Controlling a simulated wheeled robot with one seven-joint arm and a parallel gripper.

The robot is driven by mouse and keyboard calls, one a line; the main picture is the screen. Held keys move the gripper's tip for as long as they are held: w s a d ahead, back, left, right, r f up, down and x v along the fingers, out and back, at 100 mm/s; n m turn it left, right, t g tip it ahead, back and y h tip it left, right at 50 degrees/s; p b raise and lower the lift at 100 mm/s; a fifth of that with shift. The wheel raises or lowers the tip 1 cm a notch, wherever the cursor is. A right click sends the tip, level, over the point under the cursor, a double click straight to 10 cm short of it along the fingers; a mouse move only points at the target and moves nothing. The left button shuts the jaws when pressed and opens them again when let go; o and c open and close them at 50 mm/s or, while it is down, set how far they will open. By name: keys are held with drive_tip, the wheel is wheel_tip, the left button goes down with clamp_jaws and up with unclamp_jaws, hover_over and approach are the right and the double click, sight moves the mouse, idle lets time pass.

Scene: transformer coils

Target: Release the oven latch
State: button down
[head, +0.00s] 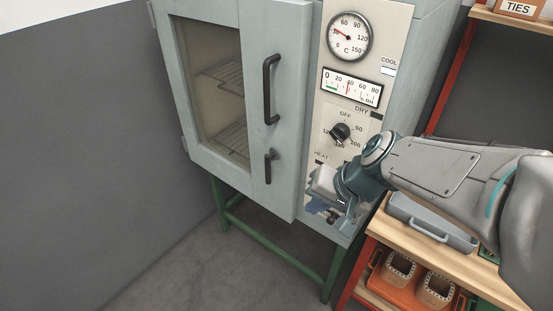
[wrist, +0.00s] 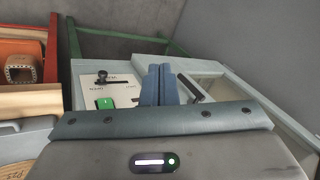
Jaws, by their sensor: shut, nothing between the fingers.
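The oven (head: 222,85) is a pale grey cabinet with a windowed door that looks closed. Its latch (head: 269,167) is a short dark lever low on the door, under the long black door handle (head: 271,90). It hangs roughly upright. My gripper (head: 318,207) is in front of the lower control panel, right of and below the latch, and apart from it. In the wrist view my gripper's blue fingers (wrist: 158,84) are together and empty.
The control panel (head: 320,120) carries a dial gauge, a meter and a black knob (head: 340,133). A green switch (wrist: 104,103) shows in the wrist view. Floor left of the oven is clear.

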drive_tip(key=w+f+m+t+b, duration=0.1)
drive_tip(key=w+f+m, duration=0.2)
drive_tip(key=w, duration=0.2)
drive_tip(key=w+f+m+t+y+b, duration=0.1)
drive_tip(key=w+f+m+t+b, duration=0.1)
drive_tip(key=w, duration=0.4)
drive_tip(key=shift+w+a+f+m, duration=0.25)
drive_tip(key=shift+f+m, duration=0.45)
drive_tip(key=shift+m, duration=0.3)
approach(270, 180)
drive_tip(key=b+x, duration=0.1)
drive_tip(key=x, duration=0.4)
drive_tip(key=shift+s+d+f, duration=0.25)
drive_tip(key=shift+f, duration=0.05)
drive_tip(key=shift+w+a, duration=0.4)
drive_tip(key=shift+w, duration=0.05)
drive_tip(key=shift+f+t, duration=0.2)
drive_tip(key=shift+t, duration=0.1)
